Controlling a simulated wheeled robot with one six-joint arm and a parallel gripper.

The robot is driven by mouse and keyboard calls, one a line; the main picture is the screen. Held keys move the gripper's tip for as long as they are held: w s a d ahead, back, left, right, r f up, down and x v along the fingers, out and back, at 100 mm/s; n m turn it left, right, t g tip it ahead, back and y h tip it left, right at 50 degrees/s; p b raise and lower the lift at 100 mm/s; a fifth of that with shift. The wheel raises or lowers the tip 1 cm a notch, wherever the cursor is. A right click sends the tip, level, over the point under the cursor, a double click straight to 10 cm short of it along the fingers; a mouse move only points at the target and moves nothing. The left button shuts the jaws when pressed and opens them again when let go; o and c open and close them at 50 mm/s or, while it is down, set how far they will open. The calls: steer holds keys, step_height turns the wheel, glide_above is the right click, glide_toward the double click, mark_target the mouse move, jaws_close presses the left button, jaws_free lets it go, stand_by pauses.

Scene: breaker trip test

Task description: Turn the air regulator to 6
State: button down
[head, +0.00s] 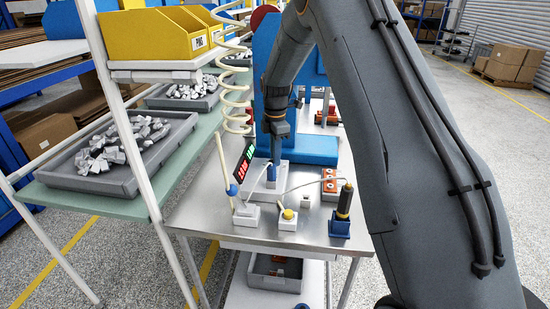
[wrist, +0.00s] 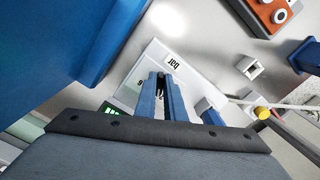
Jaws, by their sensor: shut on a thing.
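The air regulator is a white box (head: 256,192) on the metal table, with a "bar" label that shows in the wrist view (wrist: 146,62). A dark display (head: 245,163) with red and green digits stands at its left; the digits are too small to read surely. Part of the display's green digits (wrist: 113,108) shows in the wrist view. My gripper (head: 275,160) points down over the box. Its blue fingers (wrist: 162,78) are close together at the box, shut on the regulator knob, which they mostly hide. I cannot tell the knob's setting.
A screwdriver in a blue holder (head: 340,228), a small white block with a yellow knob (head: 287,219) and an orange button box (head: 329,186) stand nearby. A blue machine (head: 316,150) is behind. A coiled hose (head: 236,98) hangs at left, beside a shelf with grey trays (head: 122,182).

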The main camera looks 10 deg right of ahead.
steer(key=m+b, duration=0.1)
steer(key=m, duration=0.2)
steer(key=shift+s+m, duration=0.1)
steer(key=shift+m, duration=0.3)
steer(key=m, duration=0.3)
steer(key=shift+s+m, duration=0.1)
steer(key=shift+m, duration=0.2)
steer(key=m+b, duration=0.1)
steer(key=m, duration=0.2)
steer(key=shift+s+a+m, duration=0.1)
steer(key=shift+m, duration=0.2)
steer(key=shift+a+m, duration=0.1)
steer(key=shift+m, duration=1.8)
steer(key=c, duration=1.8)
jaws_free()
steer(key=shift+c, duration=0.2)
steer(key=shift+s, duration=0.1)
steer(key=shift+r, duration=0.1)
